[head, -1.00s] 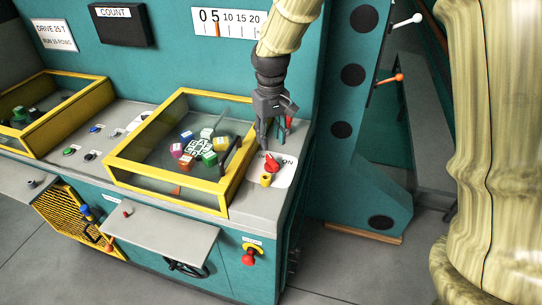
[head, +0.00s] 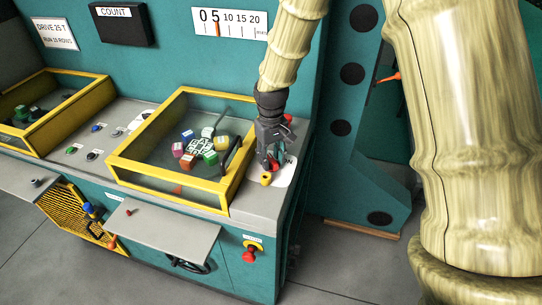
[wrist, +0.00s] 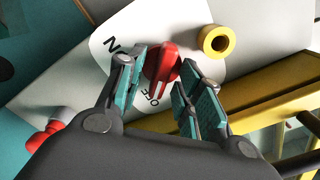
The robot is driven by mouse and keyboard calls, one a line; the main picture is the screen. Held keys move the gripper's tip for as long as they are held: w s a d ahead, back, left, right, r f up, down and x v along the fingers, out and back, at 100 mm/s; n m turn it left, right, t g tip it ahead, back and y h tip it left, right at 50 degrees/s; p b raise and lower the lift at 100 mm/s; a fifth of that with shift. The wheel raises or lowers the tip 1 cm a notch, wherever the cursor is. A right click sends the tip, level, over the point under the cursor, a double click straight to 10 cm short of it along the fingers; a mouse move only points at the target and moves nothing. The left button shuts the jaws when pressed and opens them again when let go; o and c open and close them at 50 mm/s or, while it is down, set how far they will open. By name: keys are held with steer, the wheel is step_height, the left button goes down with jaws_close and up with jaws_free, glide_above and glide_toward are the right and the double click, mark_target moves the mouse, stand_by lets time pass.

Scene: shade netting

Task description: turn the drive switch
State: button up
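The drive switch is a red knob (wrist: 163,62) on a white plate (wrist: 118,30) lettered OFF, with part of another word, likely ON, beside it. A pale mark on the knob lies on the side near OFF. My gripper (wrist: 164,58) is open, with one finger on each side of the knob; whether the pads touch it I cannot tell. In the head view my gripper (head: 270,163) reaches down over the plate (head: 285,172) at the console's right end and mostly hides the knob.
A yellow ring-shaped part (wrist: 217,40) sits beside the knob. A yellow-framed glass cover (head: 150,170) with a dark handle stands just left of my gripper. A red part (wrist: 42,137) is near the gripper's other side. A teal upright panel (head: 345,150) stands to the right.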

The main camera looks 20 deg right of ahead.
jaws_close()
steer(key=m+p, duration=0.1)
steer(key=m, duration=0.3)
steer(key=shift+d+r, duration=0.1)
steer(key=m+p, duration=0.1)
steer(key=m, duration=0.4)
steer(key=shift+d, duration=0.15)
steer(key=m+p, duration=0.1)
steer(key=m, duration=0.3)
steer(key=shift+s+m+p, duration=0.1)
steer(key=shift+m+p, duration=0.2)
steer(key=shift+p, duration=0.05)
steer(key=shift+d+m+p, duration=0.1)
steer(key=shift+m+p, duration=0.6)
steer(key=shift+m, duration=1.4)
